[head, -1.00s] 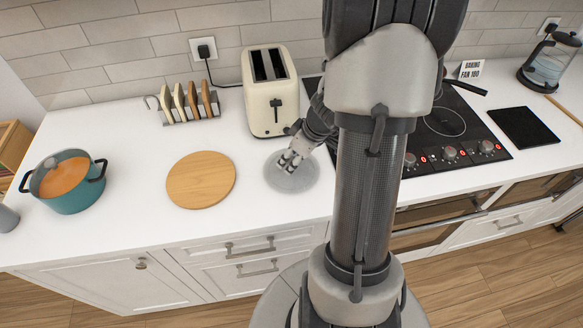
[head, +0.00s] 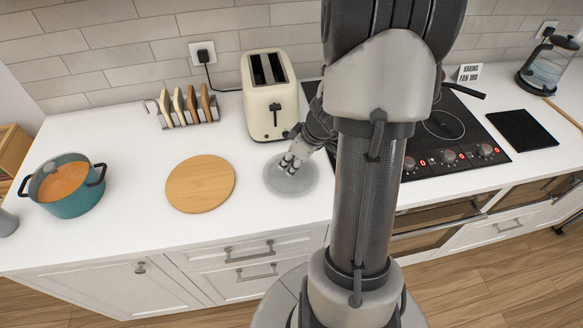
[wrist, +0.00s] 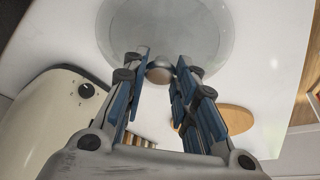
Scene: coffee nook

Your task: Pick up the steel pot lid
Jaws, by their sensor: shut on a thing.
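The steel pot lid (head: 292,185) is a round grey disc at the counter, just in front of the toaster in the head view. In the wrist view the lid (wrist: 165,22) fills the top middle, with its round knob (wrist: 160,72) between my fingertips. My gripper (head: 289,163) is over the lid's middle and shut on the knob; it also shows in the wrist view (wrist: 161,68). The fingers hide part of the lid in the head view. I cannot tell whether the lid is clear of the counter.
A cream toaster (head: 270,112) stands close behind the lid. A round wooden board (head: 200,184) lies to its left. A teal pot (head: 75,198) is at the far left, a toast rack (head: 185,108) behind. The hob (head: 455,135) is to the right. The counter's front strip is clear.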

